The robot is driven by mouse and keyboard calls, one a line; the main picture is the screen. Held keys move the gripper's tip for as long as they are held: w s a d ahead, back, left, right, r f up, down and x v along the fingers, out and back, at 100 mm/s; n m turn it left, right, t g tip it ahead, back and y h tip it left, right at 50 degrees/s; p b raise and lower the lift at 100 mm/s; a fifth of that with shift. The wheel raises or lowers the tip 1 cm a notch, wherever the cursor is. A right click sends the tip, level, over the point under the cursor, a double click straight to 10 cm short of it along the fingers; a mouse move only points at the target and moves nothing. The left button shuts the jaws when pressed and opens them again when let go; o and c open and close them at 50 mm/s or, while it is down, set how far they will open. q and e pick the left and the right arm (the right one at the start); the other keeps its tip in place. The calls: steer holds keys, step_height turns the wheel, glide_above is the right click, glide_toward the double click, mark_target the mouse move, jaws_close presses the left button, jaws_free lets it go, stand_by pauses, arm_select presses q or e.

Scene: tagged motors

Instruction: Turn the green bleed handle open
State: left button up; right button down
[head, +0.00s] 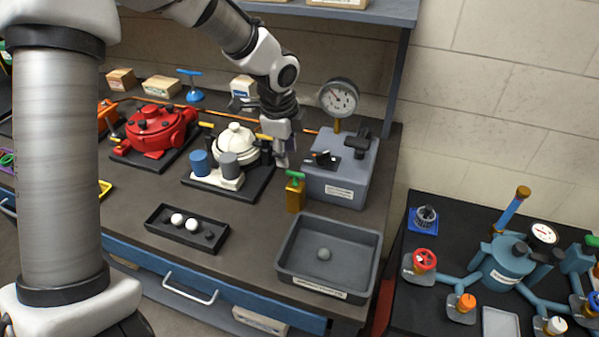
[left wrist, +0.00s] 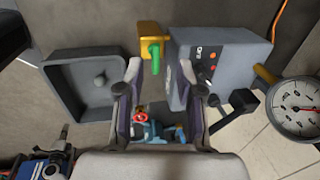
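The green bleed handle (head: 295,175) tops a brass block (head: 295,197) at the left front of a grey box with a gauge. In the left wrist view the handle (left wrist: 155,56) shows near the gap between my fingertips, with the brass block (left wrist: 151,35) behind it. My left gripper (head: 281,158) points down just above and left of the handle in the head view. Its two fingers (left wrist: 160,68) are apart, with nothing held between them. I cannot tell whether a finger touches the handle. My right gripper is not in view.
The grey box (head: 340,185) with dark levers and a round gauge (head: 339,97) stands close right. A grey tray (head: 290,262) lies in front. A white-lidded unit (head: 234,140) and red motor (head: 152,125) are left. A blue valve rig (head: 503,262) stands on another table.

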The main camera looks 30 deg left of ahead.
mark_target(287, 171)
arm_select(q)
steer(key=f, duration=0.5)
steer(key=w+f+p, duration=0.1)
steer(key=f, duration=0.1)
steer(key=shift+a+f, duration=0.2)
steer(key=shift+f, duration=0.05)
steer(key=shift+s+r, duration=0.1)
steer(key=shift+s, duration=0.05)
jaws_close()
